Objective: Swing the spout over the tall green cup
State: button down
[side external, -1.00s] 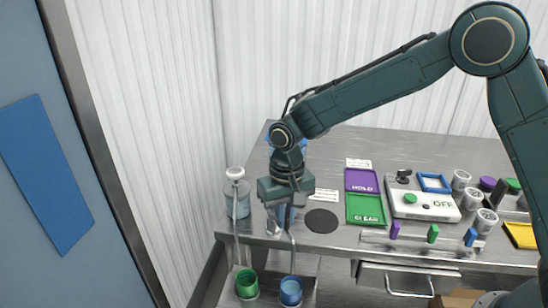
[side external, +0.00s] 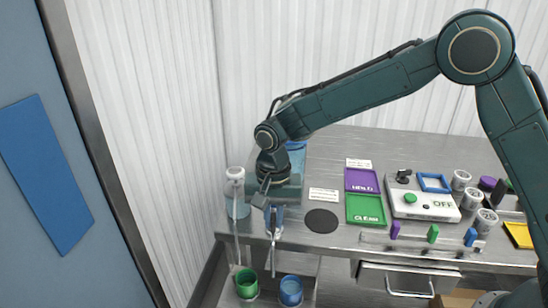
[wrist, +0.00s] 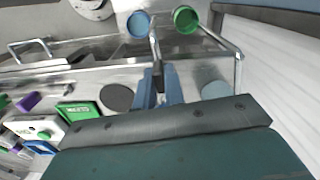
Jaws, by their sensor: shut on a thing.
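The green cup (side external: 246,283) stands on a low shelf at the bench's front left; it also shows in the wrist view (wrist: 186,19). The blue cup (side external: 290,291) stands to its right, and shows in the wrist view (wrist: 138,25). The thin metal spout (side external: 272,258) points down with its end between the two cups, over neither; it also shows in the wrist view (wrist: 153,44). My gripper (side external: 274,222) is shut on the spout's dark handle (wrist: 158,78), its blue fingers on either side. The arm hides part of the spout's mount.
A pale blue container with a white top (side external: 235,185) stands close left of my gripper. A thin upright pipe (side external: 237,238) lies left of the spout. The dark disc (side external: 321,221), green tray (side external: 365,222) and switch box (side external: 423,204) lie to the right.

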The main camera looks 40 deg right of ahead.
jog(key=shift+w+a+m, duration=0.35)
jog(key=shift+w+m, duration=0.25)
jog(key=shift+m, duration=0.85)
jog(key=shift+w+a+m, duration=0.35)
jog(key=shift+w+m, duration=0.2)
jog(key=shift+m, duration=0.85)
jog(key=shift+w+a+m, duration=0.35)
jog(key=shift+w+m, duration=0.25)
jog(key=shift+m, duration=0.85)
jog(key=c, duration=1.5)
grip_release()
jog(key=shift+r, duration=0.15)
notch_tip(320, 180, up, 14)
jog(key=shift+f, duration=0.2)
